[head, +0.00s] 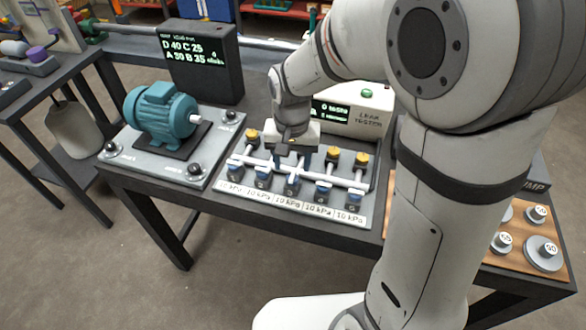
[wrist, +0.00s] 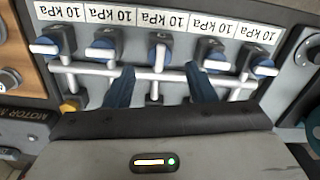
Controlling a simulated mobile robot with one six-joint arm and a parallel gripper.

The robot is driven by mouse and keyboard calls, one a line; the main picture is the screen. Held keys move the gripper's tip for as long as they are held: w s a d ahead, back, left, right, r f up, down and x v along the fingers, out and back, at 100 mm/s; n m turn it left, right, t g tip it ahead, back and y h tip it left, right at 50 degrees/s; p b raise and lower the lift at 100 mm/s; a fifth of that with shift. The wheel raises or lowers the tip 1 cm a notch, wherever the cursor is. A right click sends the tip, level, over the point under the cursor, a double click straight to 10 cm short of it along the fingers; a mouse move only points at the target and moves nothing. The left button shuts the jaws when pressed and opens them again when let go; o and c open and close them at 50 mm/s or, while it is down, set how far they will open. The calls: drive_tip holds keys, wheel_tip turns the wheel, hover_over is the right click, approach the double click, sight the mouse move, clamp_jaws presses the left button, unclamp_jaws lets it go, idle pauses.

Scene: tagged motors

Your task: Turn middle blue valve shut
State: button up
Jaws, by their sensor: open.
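The middle blue valve (head: 292,184) sits in a row of several blue valves on a pipe manifold (head: 346,182). In the wrist view, the middle valve (wrist: 160,54) has its pale lever in line with its own branch pipe, while the other levers lie crosswise. My gripper (head: 291,152) is over the back of the manifold, behind the middle valve. In the wrist view, my gripper (wrist: 160,84) is open, its two dark blue fingers spread left and right of the middle branch pipe. Nothing is between the fingertips except that pipe seen below; I cannot tell the height gap.
Neighbouring blue valves (wrist: 212,55) stand close on both sides. Yellow caps (head: 361,159) rise at the back of the board. A teal motor (head: 161,112) is at left, a leak tester (head: 352,116) behind, and a wooden board with weights (head: 543,252) at right.

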sight(293, 178)
wheel_tip(293, 178, down, 5)
drive_tip(key=shift+r, duration=0.1)
idle(0.3)
